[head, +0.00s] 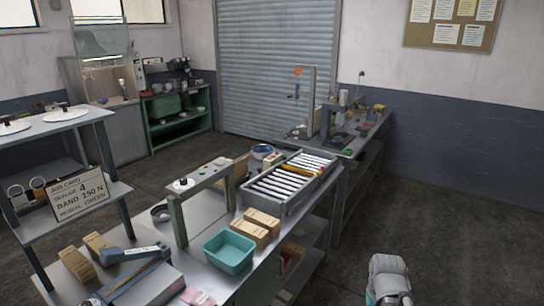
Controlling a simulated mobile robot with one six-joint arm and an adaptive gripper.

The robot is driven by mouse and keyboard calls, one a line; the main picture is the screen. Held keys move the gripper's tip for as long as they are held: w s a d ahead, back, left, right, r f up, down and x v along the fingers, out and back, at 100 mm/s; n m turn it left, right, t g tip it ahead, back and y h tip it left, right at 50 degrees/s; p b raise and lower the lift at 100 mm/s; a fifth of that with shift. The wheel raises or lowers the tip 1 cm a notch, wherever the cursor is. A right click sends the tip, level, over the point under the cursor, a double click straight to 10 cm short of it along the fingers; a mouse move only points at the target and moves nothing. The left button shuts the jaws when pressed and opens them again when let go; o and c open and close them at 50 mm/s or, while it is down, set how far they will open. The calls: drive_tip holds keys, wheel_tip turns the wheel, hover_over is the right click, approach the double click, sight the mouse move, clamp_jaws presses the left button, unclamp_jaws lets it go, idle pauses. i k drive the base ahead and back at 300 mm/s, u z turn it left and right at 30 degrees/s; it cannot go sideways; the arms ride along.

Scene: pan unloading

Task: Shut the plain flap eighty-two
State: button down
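I cannot make out a flap marked eighty-two in the head view. Small brown cartons stand on the workbench (205,215): one carton (262,220) and another carton (249,233) lie beside the teal bin. Two more cartons, one (76,264) and one (97,244), stand at the lower left. Any numbers or flaps on them are too small to read. A grey part of my arm (388,276) shows at the bottom right, over the floor and apart from the bench. My gripper does not show.
A teal bin (229,251) stands at the bench's front. A tray of white bars (290,183) lies behind it. A green frame (178,219) stands on the bench. A job card (76,193) stands at left. The floor (450,220) at right is clear.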

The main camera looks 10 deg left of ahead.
sight(243, 163)
drive_tip(key=z, duration=0.1)
drive_tip(key=i, duration=0.8)
drive_tip(key=u, duration=0.55)
drive_tip(key=i, duration=0.8)
drive_tip(key=u, duration=0.55)
drive_tip(key=k, duration=0.9)
drive_tip(key=u, duration=0.15)
drive_tip(key=i, duration=0.6)
